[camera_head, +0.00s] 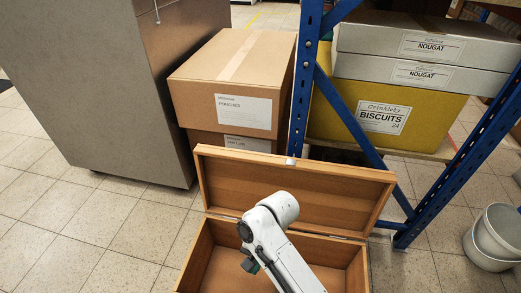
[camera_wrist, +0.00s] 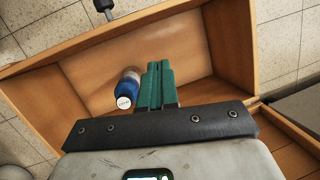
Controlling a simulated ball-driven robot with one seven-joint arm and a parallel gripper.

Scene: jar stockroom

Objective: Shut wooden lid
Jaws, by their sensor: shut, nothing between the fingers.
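The wooden box (camera_head: 362,272) stands on the floor in the head view, with its wooden lid (camera_head: 300,185) raised and leaning back from the rear edge. My arm reaches over the box in front of the lid and hides part of its inside. In the wrist view, my gripper (camera_wrist: 158,66) has its green fingers together and empty, pointing into the box (camera_wrist: 85,68). A blue bottle-like thing with a white end (camera_wrist: 127,90) lies inside, just left of the fingers. Part of what seems to be the lid (camera_wrist: 290,145) shows at the lower right.
Brown cartons (camera_head: 235,80) stand close behind the lid. A blue shelf frame (camera_head: 305,80) holds a yellow biscuit box (camera_head: 385,115) and nougat boxes (camera_head: 425,45) behind it. A grey cabinet (camera_head: 95,90) is at left, metal pots (camera_head: 495,235) at right. Tiled floor left of the box is clear.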

